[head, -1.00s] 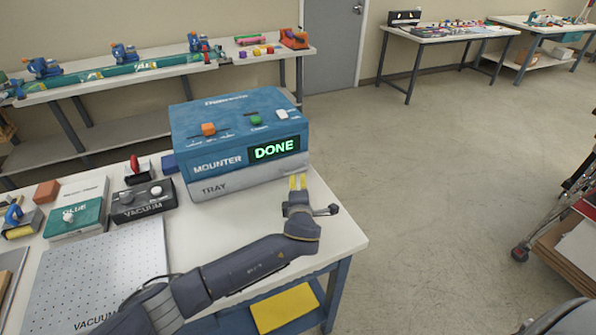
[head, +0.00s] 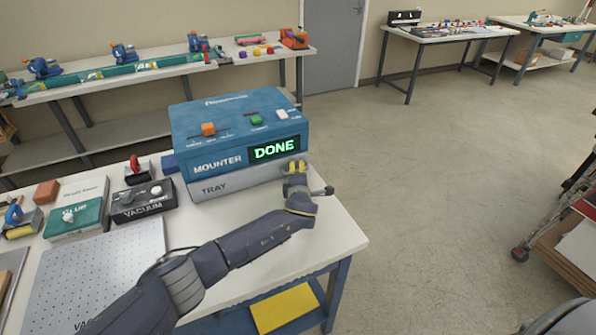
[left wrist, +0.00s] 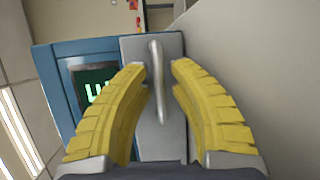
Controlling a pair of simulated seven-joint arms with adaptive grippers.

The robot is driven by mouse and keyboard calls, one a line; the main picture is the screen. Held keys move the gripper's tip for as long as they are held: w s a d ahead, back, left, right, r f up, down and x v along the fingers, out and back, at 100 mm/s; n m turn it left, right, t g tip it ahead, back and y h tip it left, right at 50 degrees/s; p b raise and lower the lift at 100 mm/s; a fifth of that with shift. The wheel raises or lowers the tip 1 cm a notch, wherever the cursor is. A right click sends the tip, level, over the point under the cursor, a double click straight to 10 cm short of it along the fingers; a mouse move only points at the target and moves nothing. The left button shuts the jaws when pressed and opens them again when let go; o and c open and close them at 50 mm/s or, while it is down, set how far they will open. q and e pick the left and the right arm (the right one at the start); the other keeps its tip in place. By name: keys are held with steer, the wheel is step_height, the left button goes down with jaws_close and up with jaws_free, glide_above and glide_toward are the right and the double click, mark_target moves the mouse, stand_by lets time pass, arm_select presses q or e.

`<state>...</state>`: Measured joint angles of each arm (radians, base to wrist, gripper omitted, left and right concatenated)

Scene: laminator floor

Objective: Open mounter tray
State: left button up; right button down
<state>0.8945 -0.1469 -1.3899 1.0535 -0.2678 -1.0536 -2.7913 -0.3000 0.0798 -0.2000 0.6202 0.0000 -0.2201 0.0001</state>
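The mounter (head: 235,125) is a blue box on the white table with a green "DONE" display. Its grey tray (head: 225,187) forms the lower front and looks shut, flush with the box. In the left wrist view, the tray front (left wrist: 136,52) carries a silver bar handle (left wrist: 157,80). My left gripper (head: 298,168) is at the right end of the tray front. Its yellow fingers (left wrist: 160,80) are open on either side of the handle, with gaps between them and the bar. In the head view the gripper hides the handle. My right gripper is not in view.
The vacuum control box (head: 142,198), a green glue box (head: 76,218) and a perforated vacuum plate (head: 95,275) sit left of the mounter. The white tabletop (head: 335,235) is bare at its right corner. Open floor lies to the right.

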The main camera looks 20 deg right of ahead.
arm_select(q)
steer(key=shift+c, duration=0.6)
jaws_close()
